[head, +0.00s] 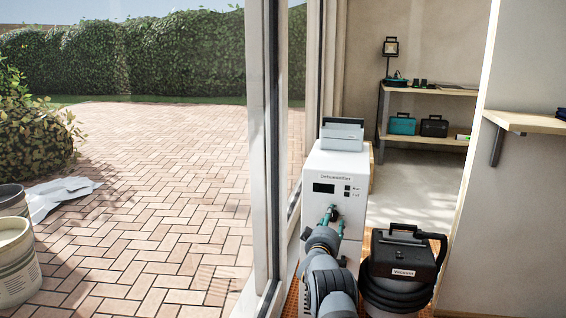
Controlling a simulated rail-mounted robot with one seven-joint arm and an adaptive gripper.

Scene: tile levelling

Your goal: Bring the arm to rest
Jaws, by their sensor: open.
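My arm reaches up from the bottom of the head view toward a white dehumidifier. My gripper (331,213) is small in the picture, in front of the dehumidifier's front face, below its dark display and buttons. Its fingers are open and I see nothing between them. I cannot tell whether it touches the dehumidifier. The dehumidifier (312,217) stands upright, with a grey handle or flap on top. My arm hides part of its lower front.
A black vacuum (403,255) with a coiled hose stands close right of my arm. A glass door frame (262,150) is close on the left, with brick paving (160,200) outside. A wall shelf (525,122) juts out at right. A shelf unit (430,90) stands behind.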

